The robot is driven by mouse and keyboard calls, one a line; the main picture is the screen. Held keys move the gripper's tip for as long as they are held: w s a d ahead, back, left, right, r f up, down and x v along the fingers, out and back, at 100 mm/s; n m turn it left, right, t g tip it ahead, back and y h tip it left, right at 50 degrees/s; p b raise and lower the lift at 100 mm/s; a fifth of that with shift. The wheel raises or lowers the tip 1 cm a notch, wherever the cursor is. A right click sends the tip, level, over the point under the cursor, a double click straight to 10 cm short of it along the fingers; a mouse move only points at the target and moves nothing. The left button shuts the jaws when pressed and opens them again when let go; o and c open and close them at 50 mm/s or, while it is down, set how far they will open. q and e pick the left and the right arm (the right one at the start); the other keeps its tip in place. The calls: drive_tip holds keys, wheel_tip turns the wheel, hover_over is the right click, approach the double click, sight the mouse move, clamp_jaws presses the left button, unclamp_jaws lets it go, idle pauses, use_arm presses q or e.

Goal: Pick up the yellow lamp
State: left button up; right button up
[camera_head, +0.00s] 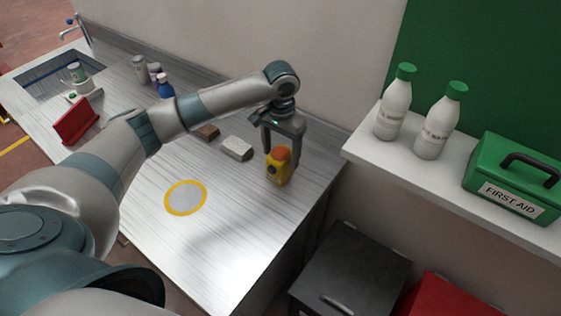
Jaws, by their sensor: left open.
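The yellow lamp (278,172), with an orange top, stands upright on the metal worktop near its right edge. My left gripper (282,158) points down over the lamp, with its fingers open on either side of the lamp's upper part. I cannot tell whether either finger touches the lamp. My left arm crosses the worktop from the left. My right gripper is not in view.
A yellow-ringed disc (185,198) marks the worktop. A red stand (76,121) and bottles are farther left. A shelf (463,190) holds white bottles and a first aid box (515,178).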

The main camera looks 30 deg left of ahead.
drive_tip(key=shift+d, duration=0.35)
use_arm(q)
drive_tip(key=shift+f+p, duration=0.4)
drive_tip(key=shift+p, duration=0.05)
wheel_tip(320, 180, down, 3)
drive_tip(key=shift+s+p, duration=0.1)
drive_tip(key=shift+p, duration=0.75)
drive_tip(key=shift+f, duration=0.65)
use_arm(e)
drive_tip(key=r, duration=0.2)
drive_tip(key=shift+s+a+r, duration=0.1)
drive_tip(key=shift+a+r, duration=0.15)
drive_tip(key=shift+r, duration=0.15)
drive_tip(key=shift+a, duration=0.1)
use_arm(q)
drive_tip(key=shift+c, duration=0.7)
drive_tip(key=c, duration=1)
drive_tip(key=shift+c, duration=1.1)
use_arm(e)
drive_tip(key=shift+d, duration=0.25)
